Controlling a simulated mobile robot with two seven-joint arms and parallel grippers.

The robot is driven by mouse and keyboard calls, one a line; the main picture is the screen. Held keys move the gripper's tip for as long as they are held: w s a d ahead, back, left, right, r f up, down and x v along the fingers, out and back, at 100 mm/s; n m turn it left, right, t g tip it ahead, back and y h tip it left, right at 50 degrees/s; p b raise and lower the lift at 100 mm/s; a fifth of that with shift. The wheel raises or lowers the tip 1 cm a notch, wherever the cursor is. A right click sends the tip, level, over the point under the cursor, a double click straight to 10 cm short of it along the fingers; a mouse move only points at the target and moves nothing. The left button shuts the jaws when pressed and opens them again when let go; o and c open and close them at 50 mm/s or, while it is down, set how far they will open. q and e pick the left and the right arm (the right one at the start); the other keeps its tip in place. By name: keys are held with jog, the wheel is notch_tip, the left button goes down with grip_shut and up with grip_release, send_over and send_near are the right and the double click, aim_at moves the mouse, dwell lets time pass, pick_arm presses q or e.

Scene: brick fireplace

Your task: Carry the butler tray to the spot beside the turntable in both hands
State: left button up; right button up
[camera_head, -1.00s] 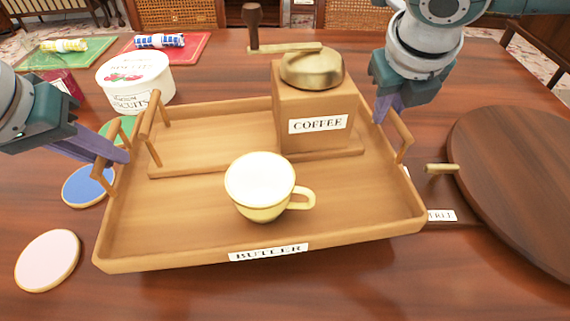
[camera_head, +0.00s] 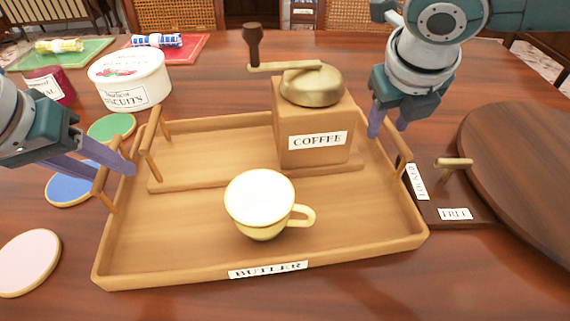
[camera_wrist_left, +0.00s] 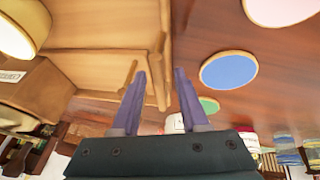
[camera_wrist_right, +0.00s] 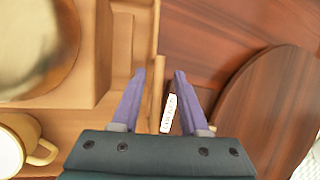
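The wooden butler tray (camera_head: 330,245) sits on the table, seemingly flat, left of the round dark turntable (camera_head: 530,170). It carries a coffee grinder (camera_head: 313,130) and a cream cup (camera_head: 259,205).
A dark base with a brass lever (camera_head: 454,163) and a "FREE" label (camera_head: 455,214) lies between tray and turntable. Coasters, blue (camera_head: 68,190), green (camera_head: 110,128) and pink (camera_head: 28,262), lie left. A biscuit tin (camera_head: 131,78) stands behind left. Front table is clear.

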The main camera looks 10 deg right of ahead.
jog(key=shift+a, duration=0.1)
pick_arm(q)
jog(key=v, duration=1.2)
pick_arm(e)
jog(key=v, duration=1.2)
jog(key=shift+s, duration=0.1)
